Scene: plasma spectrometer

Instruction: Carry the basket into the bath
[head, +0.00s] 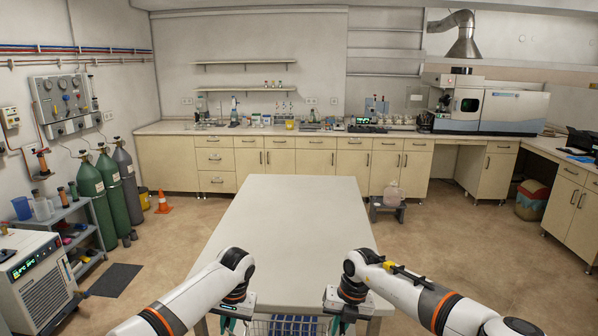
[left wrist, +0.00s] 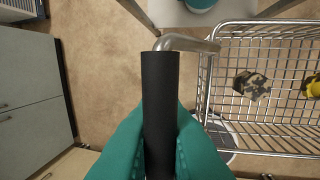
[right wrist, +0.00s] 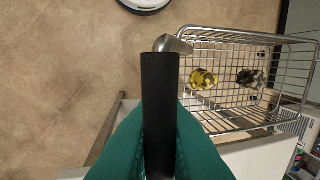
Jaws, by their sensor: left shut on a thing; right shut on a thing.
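The wire basket (head: 285,326) hangs at the near edge of the table, at the bottom of the head view. It also shows in the left wrist view (left wrist: 270,88) and the right wrist view (right wrist: 243,80). A mottled dark piece (left wrist: 252,84) and a yellow piece (right wrist: 203,79) lie in it. My left gripper (left wrist: 160,150) is shut on one black handle (left wrist: 160,105), its teal fingers on both sides. My right gripper (right wrist: 160,150) is shut on the other black handle (right wrist: 160,105). I cannot pick out the bath in these views.
A bare white table (head: 295,220) stands straight ahead. Benches with cabinets (head: 310,165) run along the back and right. Floor is open on both sides.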

